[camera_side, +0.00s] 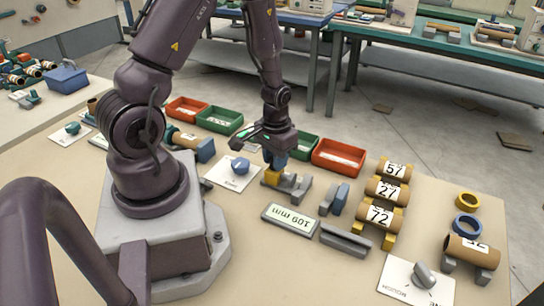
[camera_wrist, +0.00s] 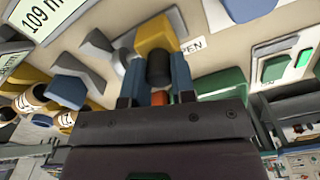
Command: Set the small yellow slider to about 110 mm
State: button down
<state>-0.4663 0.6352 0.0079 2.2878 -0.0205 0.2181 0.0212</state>
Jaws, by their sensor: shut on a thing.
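The small yellow slider (camera_side: 272,177) sits on a short grey rail (camera_side: 302,191) in the middle of the table. In the wrist view the yellow slider (camera_wrist: 156,34) is just beyond my fingertips, with a dark knob between my blue fingers. My gripper (camera_side: 277,160) points down at it and is shut on it; it also shows in the wrist view (camera_wrist: 160,70). My fingers hide part of the slider in the side view. The display plate (camera_side: 290,219) in front of the rail reads 109 mm; its digits are upside down in the side view.
A blue block (camera_side: 339,200) on grey supports and a grey bar (camera_side: 345,240) stand to the right. Numbered brown rolls (camera_side: 387,190) lie beyond them. A blue knob (camera_side: 240,166) is left of the slider. A red bin (camera_side: 338,157) stands behind.

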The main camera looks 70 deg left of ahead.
aim_at(271, 173)
jog(key=c, duration=0.9)
grip_release()
jog(key=shift+c, duration=0.2)
jog(key=shift+r, duration=0.1)
notch_tip(271, 173, up, 13)
jog(key=shift+s, duration=0.1)
jog(key=s+d+r+m+t, duration=0.2)
jog(key=s+d+r, duration=0.1)
jog(key=d+r, duration=0.3)
jog(key=s+d+r+m+t, duration=0.3)
jog(key=d+r, duration=0.4)
jog(key=r, duration=0.3)
jog(key=shift+d+t, duration=0.15)
jog(key=shift+t, duration=0.15)
